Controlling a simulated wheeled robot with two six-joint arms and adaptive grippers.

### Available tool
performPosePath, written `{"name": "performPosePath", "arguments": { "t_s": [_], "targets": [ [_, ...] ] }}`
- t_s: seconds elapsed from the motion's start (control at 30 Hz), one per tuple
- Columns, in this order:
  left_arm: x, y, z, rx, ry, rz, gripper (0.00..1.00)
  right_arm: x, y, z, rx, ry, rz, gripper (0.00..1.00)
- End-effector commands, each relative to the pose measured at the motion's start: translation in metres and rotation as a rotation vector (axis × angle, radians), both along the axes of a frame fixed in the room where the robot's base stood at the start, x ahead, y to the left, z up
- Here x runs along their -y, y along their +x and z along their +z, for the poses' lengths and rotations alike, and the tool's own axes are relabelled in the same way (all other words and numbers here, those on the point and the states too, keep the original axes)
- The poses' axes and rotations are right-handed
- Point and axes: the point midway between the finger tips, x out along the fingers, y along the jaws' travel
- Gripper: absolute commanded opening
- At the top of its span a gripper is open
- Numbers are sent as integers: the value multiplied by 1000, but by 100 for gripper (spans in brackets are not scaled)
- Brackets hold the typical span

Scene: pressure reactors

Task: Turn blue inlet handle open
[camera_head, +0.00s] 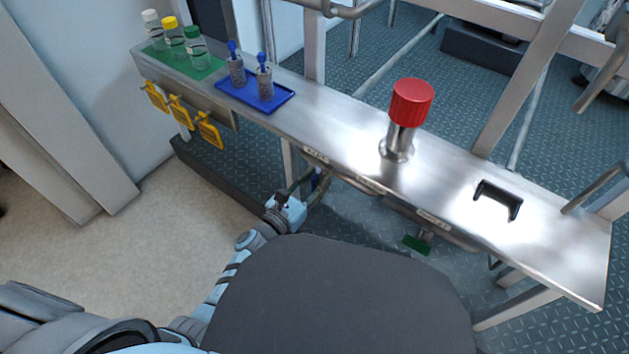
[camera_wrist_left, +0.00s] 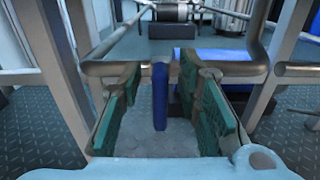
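The blue inlet handle (camera_wrist_left: 160,97) stands upright in the left wrist view, a narrow blue bar in front of a horizontal metal pipe. In the head view a small part of it (camera_head: 317,180) shows under the bench's front edge. My left gripper (camera_head: 308,186) reaches in there from below. Its green-padded fingers (camera_wrist_left: 160,82) are open, one on each side of the handle, with a gap visible on both sides. My right gripper is not in view.
The metal bench (camera_head: 340,125) runs just above my left gripper. A green handle (camera_head: 417,244) hangs under it to the right. A red-capped cylinder (camera_head: 411,105), a blue tray (camera_head: 282,99) and several bottles stand on top.

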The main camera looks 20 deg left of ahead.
Motion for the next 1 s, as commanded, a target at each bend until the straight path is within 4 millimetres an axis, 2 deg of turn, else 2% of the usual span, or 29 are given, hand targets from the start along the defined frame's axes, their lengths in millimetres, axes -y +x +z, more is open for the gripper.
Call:
{"name": "performPosePath", "arguments": {
  "t_s": [0.2, 0.4, 0.77, 1.0],
  "targets": [
    [0, 0, 0, -1, 0, 0, 31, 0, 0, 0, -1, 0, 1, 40],
    [0, 0, 0, -1, 0, 1, 0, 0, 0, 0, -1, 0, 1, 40],
    [-1, 0, 0, -8, -17, 1, 0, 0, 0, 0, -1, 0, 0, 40],
    [-2, 1, -1, -44, -106, 1, 0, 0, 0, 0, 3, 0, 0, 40]
  ]
}}
